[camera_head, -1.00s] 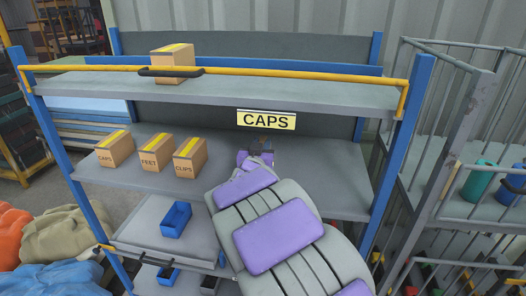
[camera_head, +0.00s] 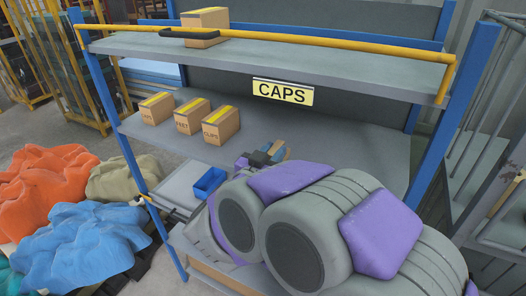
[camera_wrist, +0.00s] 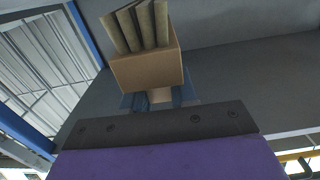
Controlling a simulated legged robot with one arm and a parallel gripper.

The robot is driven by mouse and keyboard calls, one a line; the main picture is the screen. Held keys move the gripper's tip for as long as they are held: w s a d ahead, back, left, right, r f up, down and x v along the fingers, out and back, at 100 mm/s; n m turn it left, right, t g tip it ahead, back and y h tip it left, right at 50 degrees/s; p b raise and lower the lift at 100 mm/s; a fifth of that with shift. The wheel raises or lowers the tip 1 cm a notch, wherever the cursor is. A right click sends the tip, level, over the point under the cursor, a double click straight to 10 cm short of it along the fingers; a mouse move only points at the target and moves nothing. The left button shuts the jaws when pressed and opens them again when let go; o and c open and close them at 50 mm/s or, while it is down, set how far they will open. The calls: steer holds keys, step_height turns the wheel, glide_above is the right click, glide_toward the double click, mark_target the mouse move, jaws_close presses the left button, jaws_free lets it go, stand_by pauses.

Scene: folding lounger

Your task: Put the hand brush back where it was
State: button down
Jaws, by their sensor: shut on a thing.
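The hand brush (camera_wrist: 147,72) is a tan block with several pale bristle tufts, which point to the top of the wrist view. My gripper (camera_wrist: 158,98) is shut on its near end, with a dark blue finger on each side. In the head view my gripper (camera_head: 262,158) is small and partly hidden behind my arm, in front of the middle shelf (camera_head: 330,140). A tan bit of the brush (camera_head: 279,149) shows just beyond it. I cannot tell whether the brush touches the shelf.
Several cardboard boxes, one of them (camera_head: 221,122) nearest the gripper, stand left on the middle shelf. A yellow CAPS sign (camera_head: 282,92) hangs from the upper shelf. A yellow rail (camera_head: 330,45) runs along its front. A blue bin (camera_head: 209,182) sits lower. The middle shelf's right part looks clear.

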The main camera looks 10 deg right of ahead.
steer(key=w+a+f, duration=0.1)
steer(key=w+a, duration=0.4)
steer(key=w, duration=0.2)
steer(key=p+x, duration=0.1)
steer(key=x, duration=1)
steer(key=a+f, duration=0.2)
steer(key=a, duration=0.1)
steer(key=a+f, duration=0.1)
steer(key=a, duration=0.1)
steer(key=shift+s+a+f, duration=0.1)
steer(key=shift+s+f, duration=0.05)
steer(key=shift+f, duration=0.35)
steer(key=d, duration=0.4)
steer(key=shift+s, duration=0.25)
steer(key=shift+a, duration=0.15)
steer(key=c, duration=1.3)
jaws_free()
steer(key=shift+a+f, duration=0.2)
steer(key=shift+a, duration=0.05)
steer(key=o, duration=0.3)
steer(key=shift+w+a+f, duration=0.15)
steer(key=shift+w+a, duration=0.2)
steer(key=shift+w, duration=0.05)
steer(key=shift+o, duration=0.6)
steer(key=shift+s, duration=0.1)
steer(key=shift+d+r, duration=0.15)
steer(key=shift+r, duration=0.05)
steer(key=shift+d+r, duration=0.1)
steer(key=shift+r, duration=0.1)
steer(key=v, duration=1.2)
